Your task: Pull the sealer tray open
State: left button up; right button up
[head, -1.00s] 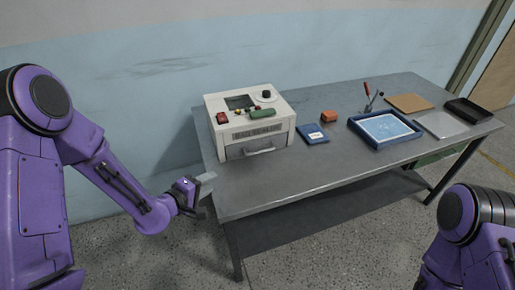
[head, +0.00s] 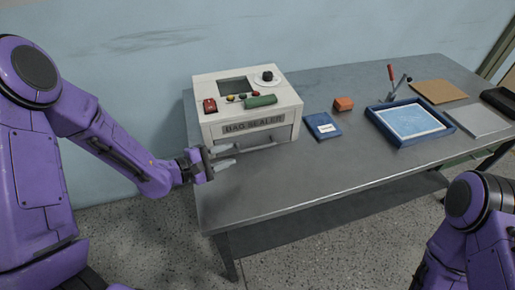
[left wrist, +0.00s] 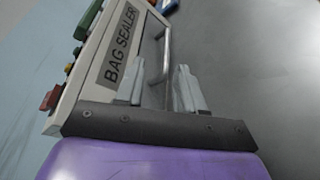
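The white bag sealer (head: 212,124) stands on the grey table, with its tray front and metal bar handle (head: 262,147) facing the table's front edge. The handle (left wrist: 166,58) also shows in the left wrist view, beside the BAG SEALER label. My left gripper (head: 226,156) is at the left end of the handle. In the left wrist view its two grey fingers (left wrist: 160,92) stand apart, one on each side of the handle's line. I cannot tell whether either finger touches the bar. My right gripper is out of view.
A brown board (head: 438,91) lies farther right. The tabletop in front of the sealer is clear.

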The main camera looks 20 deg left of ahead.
aim_at(254, 149)
pick_arm(q)
notch_tip(254, 149, down, 2)
jog(key=shift+s+f+b, duration=0.1)
jog(key=shift+b, duration=0.65)
jog(key=shift+w+f, duration=0.1)
jog(key=shift+w, duration=0.3)
jog(key=x, duration=1)
jog(key=shift+w+p, duration=0.2)
jog(key=shift+p, duration=0.1)
grip_shut()
